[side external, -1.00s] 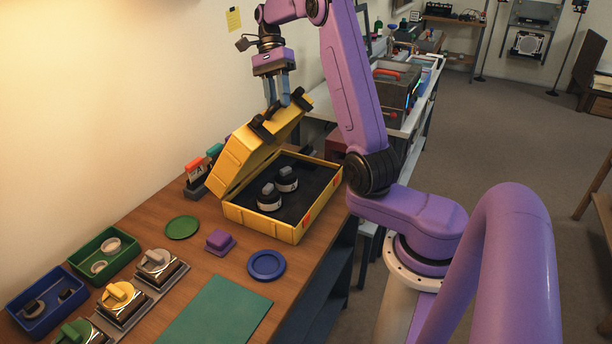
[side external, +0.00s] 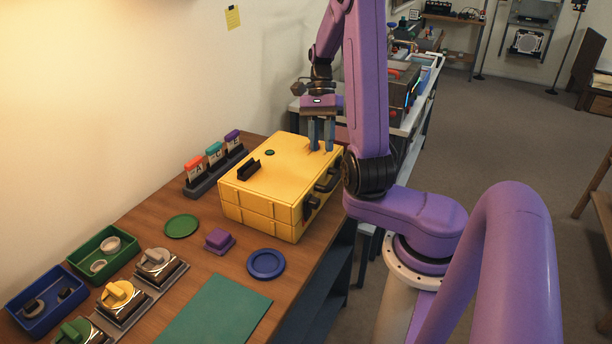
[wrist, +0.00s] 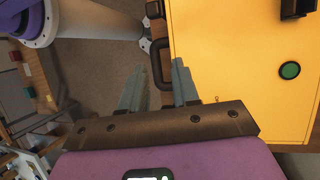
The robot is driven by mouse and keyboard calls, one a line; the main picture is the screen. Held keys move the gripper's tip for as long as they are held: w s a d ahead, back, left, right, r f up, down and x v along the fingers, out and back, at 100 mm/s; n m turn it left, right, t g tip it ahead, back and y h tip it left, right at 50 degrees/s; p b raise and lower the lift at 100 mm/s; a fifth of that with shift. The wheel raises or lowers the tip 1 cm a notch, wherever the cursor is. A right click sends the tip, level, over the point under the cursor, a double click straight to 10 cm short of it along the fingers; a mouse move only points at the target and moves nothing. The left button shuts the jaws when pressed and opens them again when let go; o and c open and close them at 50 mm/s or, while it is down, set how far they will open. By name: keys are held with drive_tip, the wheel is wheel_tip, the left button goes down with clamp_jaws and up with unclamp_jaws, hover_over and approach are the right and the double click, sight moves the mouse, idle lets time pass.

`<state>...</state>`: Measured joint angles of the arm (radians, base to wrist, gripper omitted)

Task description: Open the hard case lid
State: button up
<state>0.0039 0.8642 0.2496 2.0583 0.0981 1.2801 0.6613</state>
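The yellow hard case (side external: 262,200) stands on the wooden bench with its lid (side external: 280,158) down flat. A dark handle (side external: 328,181) and a dark latch (side external: 312,204) are on its right-hand front side. The inside of the case is hidden. My gripper (side external: 321,150) points down at the far right end of the lid, fingers apart and empty. In the wrist view the case top (wrist: 230,70) fills the right, and the handle (wrist: 158,65) shows between the two fingers (wrist: 160,55). I cannot tell whether a fingertip touches the case.
A rack of coloured labelled cards (side external: 215,167) stands left of the case. A green dish (side external: 182,225), a purple block (side external: 218,240) and a blue dish (side external: 266,264) lie in front of it. Small trays (side external: 105,252) and a teal mat (side external: 215,312) are nearer. The floor is open to the right.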

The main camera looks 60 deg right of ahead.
drive_tip(key=s+f+t, duration=0.1)
drive_tip(key=f, duration=0.2)
drive_tip(key=s+f+t, duration=0.1)
drive_tip(key=f, duration=0.1)
drive_tip(key=s+f+t, duration=0.1)
drive_tip(key=s+f, duration=0.1)
drive_tip(key=f, duration=0.1)
drive_tip(key=shift+s+f+n+t, duration=0.1)
drive_tip(key=shift+f+n+t, duration=0.2)
drive_tip(key=shift+t, duration=0.1)
drive_tip(key=shift+d+r, duration=0.25)
drive_tip(key=v, duration=1.6)
drive_tip(key=n+g+h, duration=0.2)
drive_tip(key=n+g, duration=0.1)
drive_tip(key=n, duration=0.9)
hover_over(334, 179)
drive_tip(key=w+a, duration=0.6)
drive_tip(key=shift+f, duration=0.9)
drive_tip(key=s+a+f+n+h, duration=0.2)
drive_tip(key=s+a+n, duration=0.5)
drive_tip(key=a+n, duration=0.4)
drive_tip(key=shift+s+a+n+t+h, duration=0.2)
drive_tip(key=shift+a+n+t+h, duration=0.15)
drive_tip(key=shift+a, duration=0.25)
